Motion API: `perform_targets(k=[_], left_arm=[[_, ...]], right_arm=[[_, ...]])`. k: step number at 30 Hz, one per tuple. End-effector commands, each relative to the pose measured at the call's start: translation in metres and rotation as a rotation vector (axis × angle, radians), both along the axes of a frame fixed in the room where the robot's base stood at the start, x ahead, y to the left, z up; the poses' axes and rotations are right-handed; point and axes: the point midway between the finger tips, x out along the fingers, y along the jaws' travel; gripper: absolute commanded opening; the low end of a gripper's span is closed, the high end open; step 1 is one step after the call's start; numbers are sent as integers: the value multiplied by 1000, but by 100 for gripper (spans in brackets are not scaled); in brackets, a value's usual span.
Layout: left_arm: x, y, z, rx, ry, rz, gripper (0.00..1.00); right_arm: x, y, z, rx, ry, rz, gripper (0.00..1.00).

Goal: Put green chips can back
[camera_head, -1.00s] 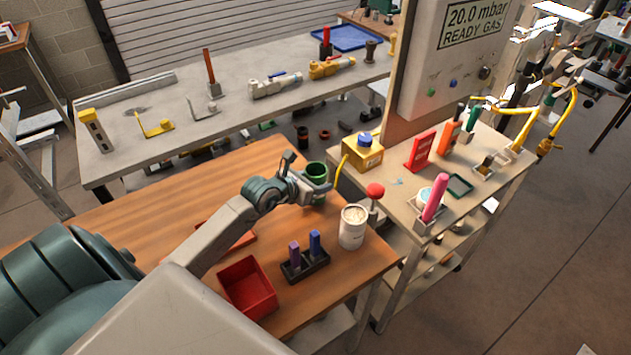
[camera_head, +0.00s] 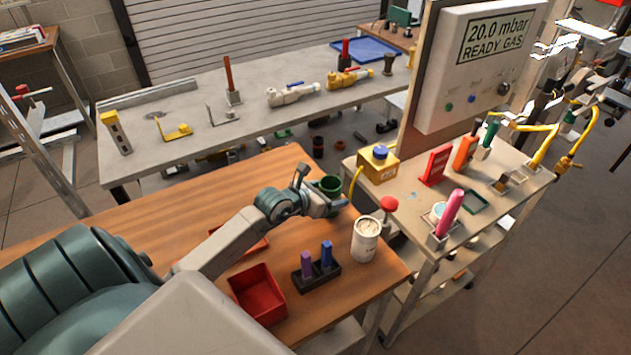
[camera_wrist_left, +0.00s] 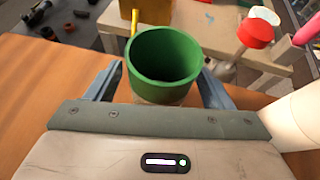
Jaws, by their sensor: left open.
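The green chips can (camera_head: 330,187) stands upright near the far right part of the wooden table (camera_head: 180,215). In the left wrist view the green can (camera_wrist_left: 165,60) has an open, hollow top. My left gripper (camera_head: 328,203) is at the can, and its two fingers (camera_wrist_left: 160,90) lie on either side of it, open. Whether either finger touches the can I cannot tell. The lower part of the can is partly hidden by the gripper. My right gripper does not show.
A white can (camera_head: 366,240) stands close to the right of the gripper. A red bin (camera_head: 257,292) and a dark holder (camera_head: 316,275) with purple and blue sticks are nearer. A side cart with a yellow box (camera_head: 378,163) and red knob (camera_head: 389,203) adjoins the table.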

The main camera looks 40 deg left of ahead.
Motion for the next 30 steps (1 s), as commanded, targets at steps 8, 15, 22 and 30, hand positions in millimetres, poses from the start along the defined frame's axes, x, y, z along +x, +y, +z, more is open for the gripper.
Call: perform_targets(k=[8,15,22,30], left_arm=[[-43,9,19,9,0,-4,75],[-76,14,37,7,3,-6,75],[-96,19,48,5,2,-1,75],[-101,19,51,1,-1,-3,75]], right_arm=[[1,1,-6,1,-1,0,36],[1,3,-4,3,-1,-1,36],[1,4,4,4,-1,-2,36],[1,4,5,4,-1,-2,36]])
